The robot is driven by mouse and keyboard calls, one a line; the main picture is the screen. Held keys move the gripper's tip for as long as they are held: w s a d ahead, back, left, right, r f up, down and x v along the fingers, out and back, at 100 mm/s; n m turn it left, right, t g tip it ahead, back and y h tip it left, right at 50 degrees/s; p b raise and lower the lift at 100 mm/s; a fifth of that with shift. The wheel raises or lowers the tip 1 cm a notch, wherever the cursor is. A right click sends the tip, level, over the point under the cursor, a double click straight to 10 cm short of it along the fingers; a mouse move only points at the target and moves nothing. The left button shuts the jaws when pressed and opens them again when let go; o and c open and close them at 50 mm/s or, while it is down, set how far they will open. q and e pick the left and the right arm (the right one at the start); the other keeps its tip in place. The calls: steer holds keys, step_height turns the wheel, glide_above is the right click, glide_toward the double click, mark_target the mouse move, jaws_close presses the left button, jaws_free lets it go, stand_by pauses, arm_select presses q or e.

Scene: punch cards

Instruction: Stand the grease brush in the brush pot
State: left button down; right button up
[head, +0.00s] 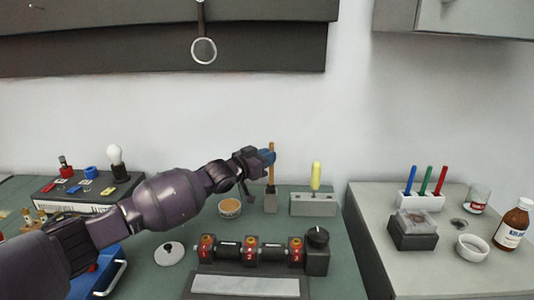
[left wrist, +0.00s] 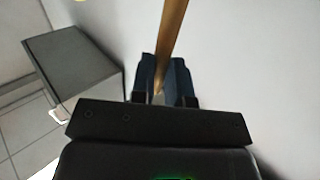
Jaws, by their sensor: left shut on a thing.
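My left gripper (head: 267,157) is shut on the grease brush (head: 271,172), gripping its thin wooden handle. The brush is about upright, with its lower end down at the top of a small grey pot (head: 270,203), which looks like the brush pot. I cannot tell whether the brush tip is inside the pot or just above or behind it. In the left wrist view the handle (left wrist: 172,30) runs between the two blue fingers (left wrist: 165,85); the pot does not show there. My right gripper is out of view.
A grey block (head: 313,207) with a yellow-handled tool stands just right of the pot. A round tin (head: 230,208) is to its left. A roller unit with red numbered rings (head: 250,250) lies in front. A side table (head: 420,270) holds pens, a bottle and dishes.

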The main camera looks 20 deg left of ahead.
arm_select(q)
steer(key=shift+f+b, duration=0.55)
steer(key=shift+f, duration=1.2)
steer(key=c, duration=1)
jaws_free()
steer(key=shift+c, duration=0.2)
steer(key=shift+s, duration=0.1)
steer(key=shift+s+a, duration=0.2)
steer(key=p+v, duration=0.1)
steer(key=v, duration=0.9)
steer(key=shift+p, duration=0.3)
